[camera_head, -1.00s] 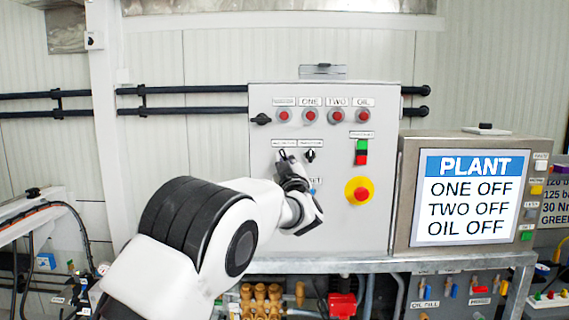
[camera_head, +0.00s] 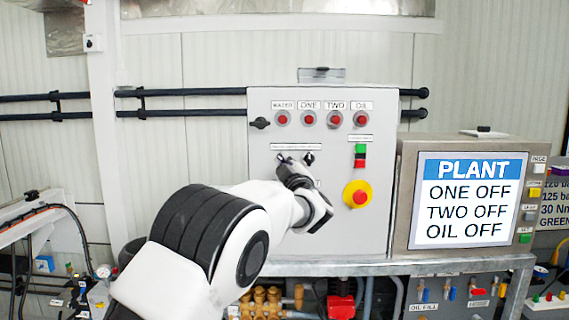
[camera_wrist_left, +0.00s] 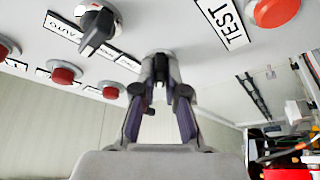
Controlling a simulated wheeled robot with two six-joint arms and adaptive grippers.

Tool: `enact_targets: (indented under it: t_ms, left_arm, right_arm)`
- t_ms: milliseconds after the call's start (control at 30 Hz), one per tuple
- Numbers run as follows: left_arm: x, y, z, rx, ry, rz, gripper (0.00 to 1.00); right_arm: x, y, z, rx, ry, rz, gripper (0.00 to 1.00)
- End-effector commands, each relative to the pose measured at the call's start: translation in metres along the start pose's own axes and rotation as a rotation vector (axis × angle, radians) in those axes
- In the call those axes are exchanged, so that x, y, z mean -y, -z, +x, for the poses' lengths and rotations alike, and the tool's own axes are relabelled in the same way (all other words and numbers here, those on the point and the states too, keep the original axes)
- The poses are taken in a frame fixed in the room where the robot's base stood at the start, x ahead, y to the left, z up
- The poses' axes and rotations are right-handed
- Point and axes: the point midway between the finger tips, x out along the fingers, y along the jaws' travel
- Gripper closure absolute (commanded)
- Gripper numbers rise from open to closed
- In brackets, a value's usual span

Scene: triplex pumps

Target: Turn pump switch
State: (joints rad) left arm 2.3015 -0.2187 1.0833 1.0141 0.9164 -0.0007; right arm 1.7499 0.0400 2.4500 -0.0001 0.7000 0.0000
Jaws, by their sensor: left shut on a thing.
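A grey control panel (camera_head: 345,235) stands in front of my left arm. My left gripper (camera_head: 284,160) is at its middle row, at the left rotary switch position, and hides that switch. In the left wrist view the gripper (camera_wrist_left: 160,85) is shut on the switch, of which little can be made out between the fingertips. A second black rotary switch (camera_head: 309,158) sits just to the right; a black switch knob (camera_wrist_left: 97,28) beside an AUTO label also shows in the left wrist view. The screen (camera_head: 468,199) reads PLANT, ONE OFF, TWO OFF, OIL OFF. My right gripper is out of view.
Red buttons (camera_head: 307,118) line the panel's top. A green and red button pair (camera_head: 359,156) and a red emergency stop on yellow (camera_head: 357,194) are right of the gripper. Black pipes (camera_head: 190,92) run along the wall; brass fittings (camera_head: 266,300) lie below.

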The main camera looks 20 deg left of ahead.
Motion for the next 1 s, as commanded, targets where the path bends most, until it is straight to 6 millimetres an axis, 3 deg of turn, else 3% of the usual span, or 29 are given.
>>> enact_targets:
  t_ms: [33, 100, 133, 667, 867, 1000]
  left_arm:
    - [0.000, 0.001, 0.000, -0.001, 0.000, 0.000, 1.00]
    - [0.000, 0.001, 0.000, -0.001, 0.000, 0.000, 0.68]
    - [0.000, 0.001, 0.000, -0.001, 0.000, 0.000, 0.64]
    - [0.002, -0.001, 0.000, 0.000, -0.013, 0.036, 0.64]
    - [0.005, 0.000, 0.000, 0.001, -0.128, 0.318, 0.64]
    - [0.000, 0.007, 0.003, 0.002, -0.255, 0.625, 0.64]
  right_arm:
    - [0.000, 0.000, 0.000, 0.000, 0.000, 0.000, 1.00]
    - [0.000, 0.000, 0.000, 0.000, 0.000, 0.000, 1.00]
    - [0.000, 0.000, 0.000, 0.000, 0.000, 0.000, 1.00]
    - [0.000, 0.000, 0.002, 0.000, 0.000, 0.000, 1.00]
    - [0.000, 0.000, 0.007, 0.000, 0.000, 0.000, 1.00]
    - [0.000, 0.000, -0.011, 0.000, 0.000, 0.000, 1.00]
